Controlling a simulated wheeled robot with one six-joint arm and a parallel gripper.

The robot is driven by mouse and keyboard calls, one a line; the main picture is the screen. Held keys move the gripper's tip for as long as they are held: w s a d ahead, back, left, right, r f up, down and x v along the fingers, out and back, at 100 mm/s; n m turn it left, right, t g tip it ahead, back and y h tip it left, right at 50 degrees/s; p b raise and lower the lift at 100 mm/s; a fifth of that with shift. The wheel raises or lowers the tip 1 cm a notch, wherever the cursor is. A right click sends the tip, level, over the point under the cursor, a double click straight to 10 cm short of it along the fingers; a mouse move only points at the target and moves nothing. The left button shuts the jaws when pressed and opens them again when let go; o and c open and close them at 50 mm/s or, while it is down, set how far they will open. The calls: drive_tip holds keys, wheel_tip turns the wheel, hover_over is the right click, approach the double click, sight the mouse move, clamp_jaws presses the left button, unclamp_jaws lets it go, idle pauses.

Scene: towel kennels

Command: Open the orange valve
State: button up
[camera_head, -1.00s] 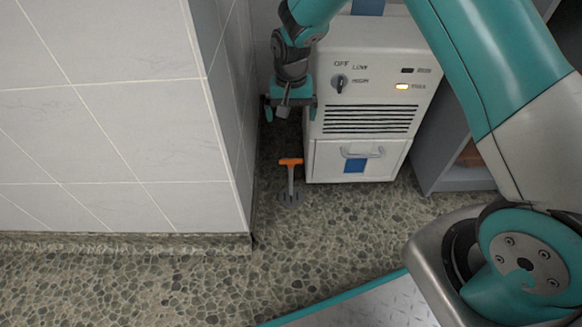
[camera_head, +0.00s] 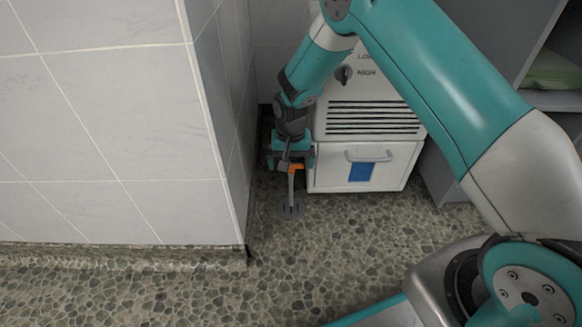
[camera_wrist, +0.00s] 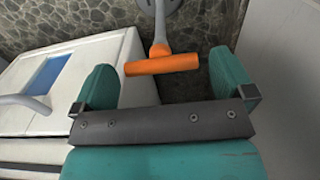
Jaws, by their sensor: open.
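The orange valve (camera_head: 295,168) is a T-shaped handle on a thin grey stem that rises from a round plate on the floor. In the wrist view the orange crossbar (camera_wrist: 162,65) lies just beyond the gap between my fingers, with the stem and plate behind it. My gripper (camera_head: 291,165) is at the height of the handle and close to it in the head view. In the wrist view my gripper (camera_wrist: 165,88) is open, with one teal finger on each side and nothing held. I cannot tell whether a finger touches the crossbar.
A white machine (camera_head: 360,125) with a dial, vent slats and a handled drawer stands right beside the valve. A tiled wall corner (camera_head: 215,150) rises close on the left. A grey shelf unit (camera_head: 500,50) stands at the right. The pebbled floor (camera_head: 210,295) in front is clear.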

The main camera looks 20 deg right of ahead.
drive_tip(key=shift+f, duration=0.1)
drive_tip(key=c, duration=0.6)
drive_tip(key=shift+n+p, duration=0.3)
drive_tip(key=shift+p, duration=0.35)
drive_tip(key=n+p, duration=0.1)
drive_tip(key=p, duration=0.2)
drive_tip(key=shift+r+n, duration=0.3)
drive_tip(key=shift+n, duration=0.1)
drive_tip(key=n+p, duration=0.3)
drive_tip(key=p, duration=0.1)
drive_tip(key=shift+n, duration=0.3)
drive_tip(key=n+p, duration=0.2)
drive_tip(key=n, duration=0.1)
drive_tip(key=n+p, duration=0.2)
drive_tip(key=n, duration=0.1)
drive_tip(key=shift+d+f, duration=0.1)
drive_tip(key=shift+f, duration=0.1)
drive_tip(key=n+p, duration=0.2)
drive_tip(key=n, duration=0.3)
drive_tip(key=shift+f+n, duration=0.1)
drive_tip(key=shift+n, duration=0.3)
